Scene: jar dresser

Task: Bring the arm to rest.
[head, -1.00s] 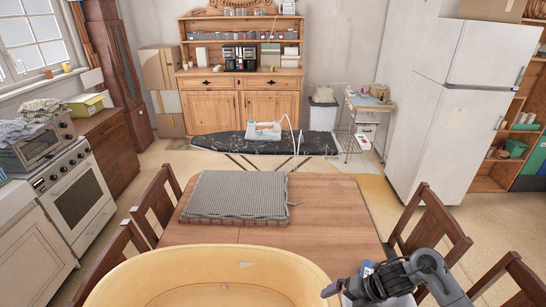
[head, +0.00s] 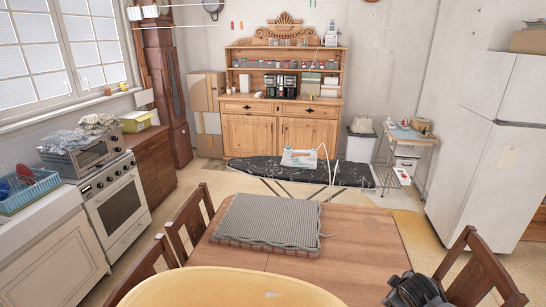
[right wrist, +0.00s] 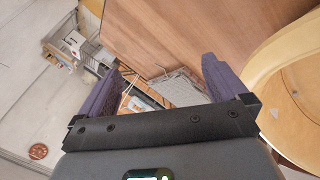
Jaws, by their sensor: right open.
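My right gripper (right wrist: 160,85) shows in the right wrist view with its two purple fingers spread wide and nothing between them. Part of my right arm shows at the bottom right of the head view, beside the wooden table (head: 375,240); its fingertips are out of that view. In the right wrist view the table (right wrist: 185,35) lies beyond the fingers. My left gripper is in neither current view.
A grey cushion (head: 268,225) lies on the table, with a yellow rounded chair back (head: 235,285) in front. Wooden chairs (head: 480,260) flank the table. An ironing board (head: 345,174) with an iron (head: 299,158) stands behind. A white fridge (head: 490,150) is at right.

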